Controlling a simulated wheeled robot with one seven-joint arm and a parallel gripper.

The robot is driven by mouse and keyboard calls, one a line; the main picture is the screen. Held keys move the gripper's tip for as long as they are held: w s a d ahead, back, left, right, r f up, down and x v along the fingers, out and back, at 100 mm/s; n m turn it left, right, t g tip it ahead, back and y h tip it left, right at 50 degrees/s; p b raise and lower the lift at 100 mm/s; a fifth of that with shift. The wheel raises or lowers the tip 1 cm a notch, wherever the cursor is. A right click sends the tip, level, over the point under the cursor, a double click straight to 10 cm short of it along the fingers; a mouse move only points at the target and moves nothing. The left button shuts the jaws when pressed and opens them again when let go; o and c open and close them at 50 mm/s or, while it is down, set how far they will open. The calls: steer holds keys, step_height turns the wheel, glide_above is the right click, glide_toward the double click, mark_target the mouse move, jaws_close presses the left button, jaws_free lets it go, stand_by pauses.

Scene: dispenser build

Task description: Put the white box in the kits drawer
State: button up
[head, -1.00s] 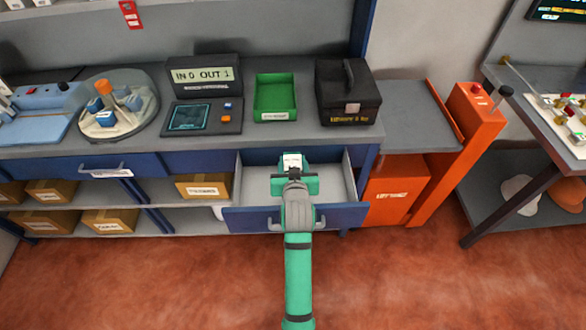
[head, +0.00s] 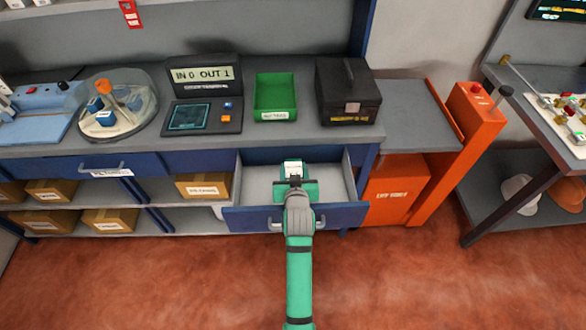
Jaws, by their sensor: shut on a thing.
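My gripper (head: 294,182) is over the open drawer (head: 338,182) under the bench, its arm reaching in from the front. It is shut on the white box (head: 293,167), whose white top with a small green mark shows just beyond the fingers. The box is within the outline of the open drawer. I cannot tell whether its underside touches the drawer floor. The rest of the drawer floor looks empty. My wrist covers the middle of the drawer's blue front, so any label there is hidden.
On the bench above stand a green tray (head: 275,98), a black case (head: 347,92) and a terminal (head: 203,85). A second drawer (head: 108,166) at left is shut. An orange cabinet (head: 396,190) stands right of the open drawer. Cardboard boxes (head: 204,186) lie on the shelf at left.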

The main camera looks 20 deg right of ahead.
steer(key=shift+f, duration=0.2)
steer(key=o, duration=1.3)
steer(key=shift+d, duration=0.1)
steer(key=shift+r, duration=0.35)
steer(key=shift+s+r, duration=0.15)
steer(key=shift+r, duration=0.15)
steer(key=v, duration=1.1)
steer(key=shift+s+r, duration=0.15)
steer(key=shift+s, duration=0.1)
